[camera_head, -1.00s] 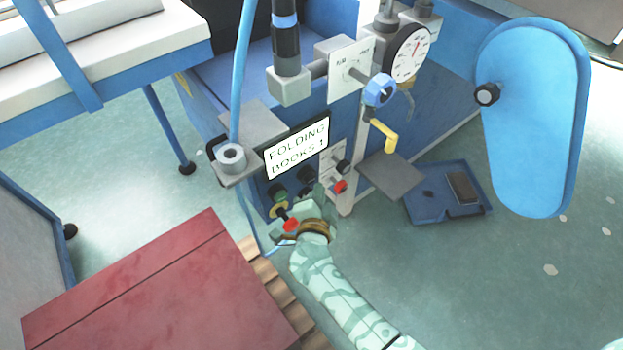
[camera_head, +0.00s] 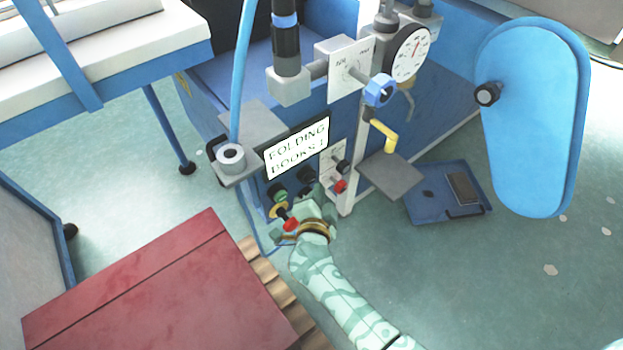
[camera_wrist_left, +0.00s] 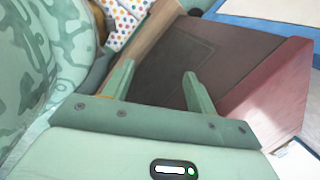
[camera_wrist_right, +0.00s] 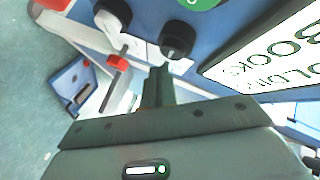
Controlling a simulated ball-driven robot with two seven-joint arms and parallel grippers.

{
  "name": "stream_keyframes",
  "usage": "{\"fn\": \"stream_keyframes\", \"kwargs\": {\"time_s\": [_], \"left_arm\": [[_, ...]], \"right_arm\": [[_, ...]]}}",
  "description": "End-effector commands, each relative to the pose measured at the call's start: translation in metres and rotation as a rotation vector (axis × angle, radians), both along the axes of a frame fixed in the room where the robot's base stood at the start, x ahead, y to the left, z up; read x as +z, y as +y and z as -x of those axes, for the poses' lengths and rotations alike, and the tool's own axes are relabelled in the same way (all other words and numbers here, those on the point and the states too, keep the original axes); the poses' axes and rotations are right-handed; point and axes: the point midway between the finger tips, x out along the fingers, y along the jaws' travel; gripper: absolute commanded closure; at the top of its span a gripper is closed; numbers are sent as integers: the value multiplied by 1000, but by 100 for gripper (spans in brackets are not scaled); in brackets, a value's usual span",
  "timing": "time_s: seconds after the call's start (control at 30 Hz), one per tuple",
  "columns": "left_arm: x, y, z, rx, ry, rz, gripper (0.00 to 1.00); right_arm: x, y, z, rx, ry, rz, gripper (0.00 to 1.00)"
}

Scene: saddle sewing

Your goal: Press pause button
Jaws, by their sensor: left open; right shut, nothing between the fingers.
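The machine's control panel carries a green button (camera_head: 279,193), a black button (camera_head: 306,175) and a red button on a yellow ring (camera_head: 279,211). None of them has a readable pause label. My right gripper (camera_head: 312,192) is in front of this panel, just below the black button. In the right wrist view its shut, empty fingers (camera_wrist_right: 159,72) point toward the black button (camera_wrist_right: 178,38), with the green button (camera_wrist_right: 197,3) beyond; contact cannot be told. My left gripper (camera_wrist_left: 157,78) is open and empty near a dark red-brown box (camera_wrist_left: 185,65); it is out of the head view.
A lit display (camera_head: 297,149) reading "FOLDING BOOKS !" sits above the buttons. A side panel has a black knob (camera_head: 343,166) and red knob (camera_head: 340,186). A grey plate (camera_head: 390,176) and blue tray (camera_head: 420,207) lie right. A red box (camera_head: 165,285) stands front left.

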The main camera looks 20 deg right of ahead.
Motion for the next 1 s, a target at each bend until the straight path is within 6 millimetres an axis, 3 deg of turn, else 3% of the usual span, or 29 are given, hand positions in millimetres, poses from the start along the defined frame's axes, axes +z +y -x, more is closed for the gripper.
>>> {"fn": "stream_keyframes", "kwargs": {"time_s": [1.0], "left_arm": [[0,0,0,0,0,0,43]], "right_arm": [[1,4,-11,0,0,0,100]]}}
